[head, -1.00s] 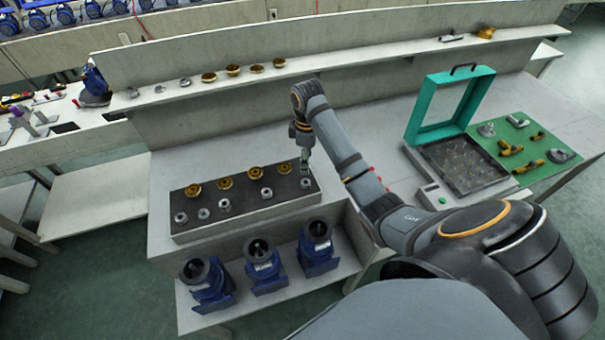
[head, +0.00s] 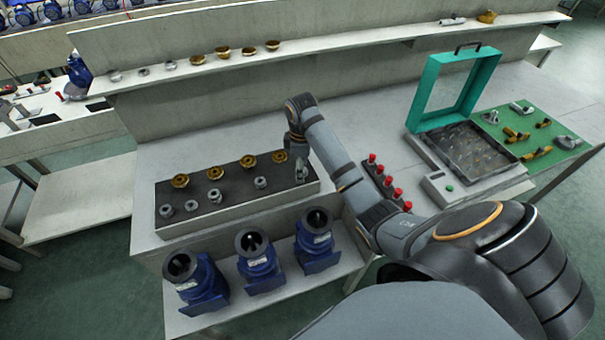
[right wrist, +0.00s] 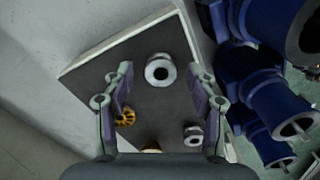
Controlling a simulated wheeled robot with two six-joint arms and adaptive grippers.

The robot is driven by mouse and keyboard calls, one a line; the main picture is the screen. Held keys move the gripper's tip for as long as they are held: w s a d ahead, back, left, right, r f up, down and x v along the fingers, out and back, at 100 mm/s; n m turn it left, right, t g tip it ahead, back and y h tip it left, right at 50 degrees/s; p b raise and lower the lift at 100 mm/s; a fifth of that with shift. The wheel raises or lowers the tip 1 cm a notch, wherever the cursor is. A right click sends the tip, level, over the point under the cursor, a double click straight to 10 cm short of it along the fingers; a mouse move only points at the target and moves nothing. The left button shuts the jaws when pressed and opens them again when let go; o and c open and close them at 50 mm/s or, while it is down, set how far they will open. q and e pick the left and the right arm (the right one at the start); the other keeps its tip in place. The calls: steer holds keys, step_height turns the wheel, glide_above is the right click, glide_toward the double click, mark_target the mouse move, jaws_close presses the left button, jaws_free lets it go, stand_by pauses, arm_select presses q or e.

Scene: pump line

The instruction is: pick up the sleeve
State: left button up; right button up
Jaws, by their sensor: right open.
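Several grey metal sleeves stand in the front row of a dark-topped block (head: 235,199); one of them is a sleeve (head: 260,183) left of my right gripper (head: 301,174). In the right wrist view, a pale ring-shaped sleeve (right wrist: 160,70) stands on the dark top between the open fingertips of my right gripper (right wrist: 161,78), with a gap on both sides. A second sleeve (right wrist: 193,135) stands nearer the palm, by the right finger. In the head view the gripper partly hides the sleeve at the right end of the row. My left gripper is not in view.
Brass parts (head: 215,172) form the block's back row. Blue pumps (head: 257,262) stand on the lower shelf in front. Red knobs (head: 385,182) stand right of my arm, near a green-framed tray box (head: 412,117). A ledge (head: 320,46) with parts runs behind.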

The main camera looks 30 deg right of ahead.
jaws_close()
steer(key=shift+r, duration=0.1)
